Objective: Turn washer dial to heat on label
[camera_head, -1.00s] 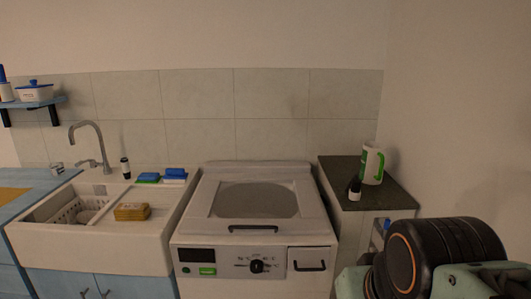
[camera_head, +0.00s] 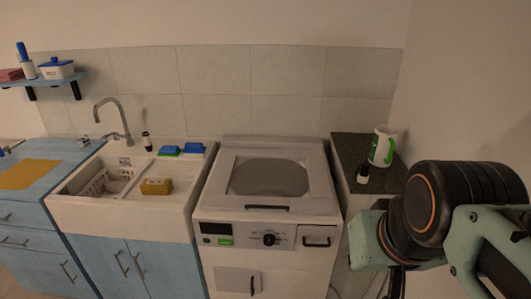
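The white washer (camera_head: 267,190) stands in the middle of the head view, right of the sink. Its round black dial (camera_head: 269,240) sits on the front control panel, between a dark display (camera_head: 214,228) with a green button (camera_head: 225,241) and a drawer handle (camera_head: 316,244). Small labels ring the dial, too small to read, so I cannot tell where it points. My arm fills the lower right, apart from the washer. I cannot make out my gripper's fingers in this view.
Left of the washer is a white sink (camera_head: 66,213) with a tap, sponges and a bottle. Right of it, a dark-topped counter (camera_head: 350,149) holds a white-green jug (camera_head: 383,147) and a small dark bottle (camera_head: 363,175). The space before the washer front looks free.

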